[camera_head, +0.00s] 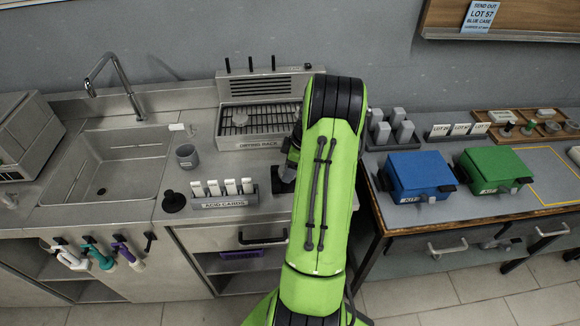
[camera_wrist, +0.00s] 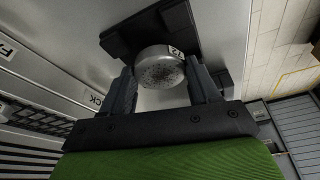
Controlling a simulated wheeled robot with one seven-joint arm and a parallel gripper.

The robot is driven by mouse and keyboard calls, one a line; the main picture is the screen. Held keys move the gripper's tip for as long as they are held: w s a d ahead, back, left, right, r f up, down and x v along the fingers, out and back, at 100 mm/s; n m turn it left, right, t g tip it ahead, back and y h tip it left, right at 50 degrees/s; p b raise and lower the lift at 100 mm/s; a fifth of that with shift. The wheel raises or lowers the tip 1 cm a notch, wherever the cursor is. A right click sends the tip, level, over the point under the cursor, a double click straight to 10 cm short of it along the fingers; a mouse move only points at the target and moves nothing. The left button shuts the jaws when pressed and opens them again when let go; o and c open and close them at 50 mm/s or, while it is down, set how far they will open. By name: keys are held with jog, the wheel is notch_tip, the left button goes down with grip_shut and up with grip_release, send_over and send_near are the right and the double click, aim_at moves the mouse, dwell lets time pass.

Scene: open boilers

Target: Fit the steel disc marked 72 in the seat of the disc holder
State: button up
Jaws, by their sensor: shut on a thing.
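The steel disc (camera_wrist: 158,66) shows in the wrist view as a round grey piece with a speckled face and a small white tag reading 72. My gripper (camera_wrist: 163,82) is shut on it, one dark finger on each side. A dark block, seemingly the disc holder (camera_wrist: 122,38), lies just beyond the disc. I cannot tell whether the disc touches the holder or sits in its seat. In the head view a dark block (camera_head: 283,188) shows on the steel counter, left of my green arm. The arm hides most of my gripper there, and the disc cannot be made out.
An acid cards stand (camera_head: 225,203) is left of the dark block, with a drying rack (camera_head: 258,122) behind. A grey cup (camera_head: 187,156) and sink (camera_head: 105,170) are farther left. A blue case (camera_head: 418,175) and a green case (camera_head: 493,168) stand on the right-hand table.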

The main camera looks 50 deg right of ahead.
jog(key=shift+f, duration=0.35)
jog(key=shift+f+b, duration=0.55)
jog(key=shift+b, duration=0.2)
jog(key=shift+f, duration=0.1)
jog(key=o, duration=1.2)
jog(key=shift+s, duration=0.1)
jog(key=shift+f, duration=0.1)
